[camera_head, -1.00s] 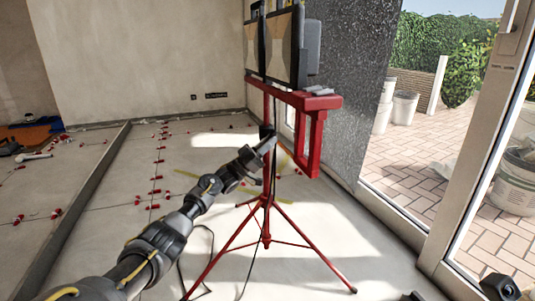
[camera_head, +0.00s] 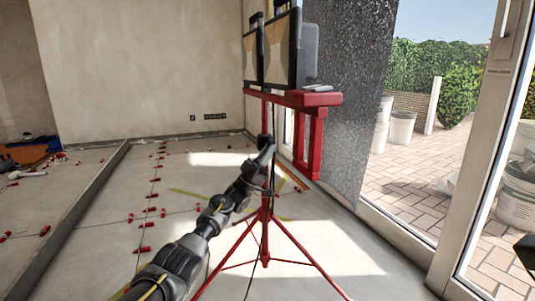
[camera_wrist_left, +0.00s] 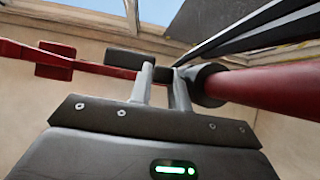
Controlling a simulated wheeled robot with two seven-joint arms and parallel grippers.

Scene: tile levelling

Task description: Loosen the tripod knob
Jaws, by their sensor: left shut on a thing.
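The red tripod (camera_head: 266,222) stands on the floor with its legs spread. The black tripod knob and collar (camera_head: 265,139) sit on its upright pole, partly behind my gripper. My left gripper (camera_head: 268,152) is at the pole at knob height. In the left wrist view, the fingers (camera_wrist_left: 162,88) are shut on the dark knob (camera_wrist_left: 126,59), next to the black collar (camera_wrist_left: 208,84) around the red pole (camera_wrist_left: 265,84). The part of the knob between the fingertips is mostly hidden. My right gripper cannot be made out.
Dark lamp panels (camera_head: 283,48) sit on the tripod's red crossbar (camera_head: 300,98). A black cable hangs down the pole. Red tile levelling clips (camera_head: 152,209) dot the floor on the left. A glazed door frame (camera_head: 480,150) stands on the right.

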